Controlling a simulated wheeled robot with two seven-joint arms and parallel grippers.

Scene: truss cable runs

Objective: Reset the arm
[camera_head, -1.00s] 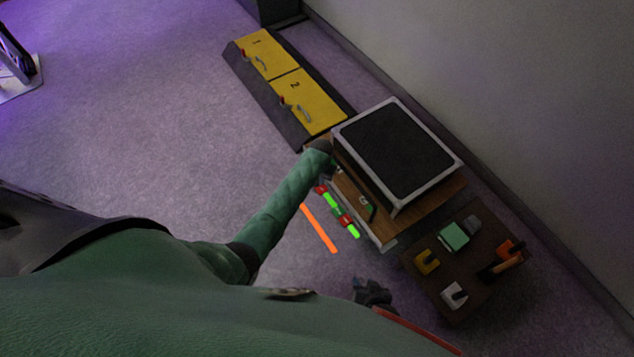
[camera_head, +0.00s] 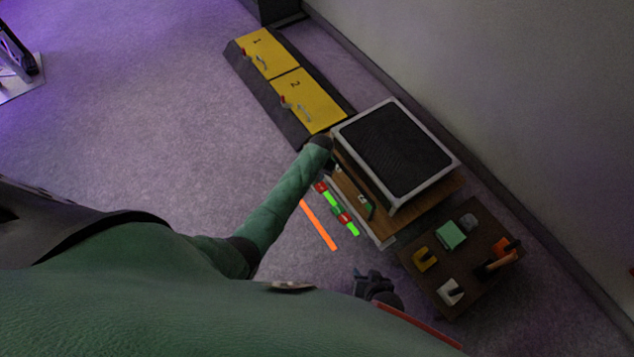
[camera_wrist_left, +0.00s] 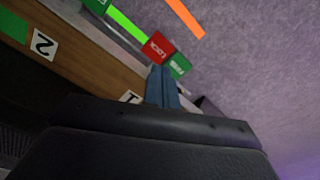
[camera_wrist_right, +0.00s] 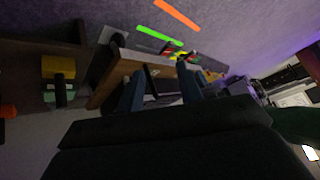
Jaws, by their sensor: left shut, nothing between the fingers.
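My left arm (camera_head: 285,200) reaches from the body to the near-left edge of the wooden table. In the left wrist view my left gripper (camera_wrist_left: 160,72) has its blue fingers together, with nothing between them. They are beside the table edge, close to a red label block (camera_wrist_left: 157,46) and a green one (camera_wrist_left: 179,66). In the head view its fingertips are mostly hidden. My right gripper (camera_head: 368,280) is low, left of the small brown table. In the right wrist view its fingers (camera_wrist_right: 160,84) are apart and empty, with the wooden table beyond them.
A black-topped panel (camera_head: 395,150) stands on the wooden table (camera_head: 440,193). The small brown table (camera_head: 430,285) carries a green block (camera_head: 451,234), a yellow fork (camera_head: 424,260) and a white fork (camera_head: 450,291). An orange strip (camera_head: 318,225) lies by open floor. Yellow panels (camera_head: 310,105) lie behind.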

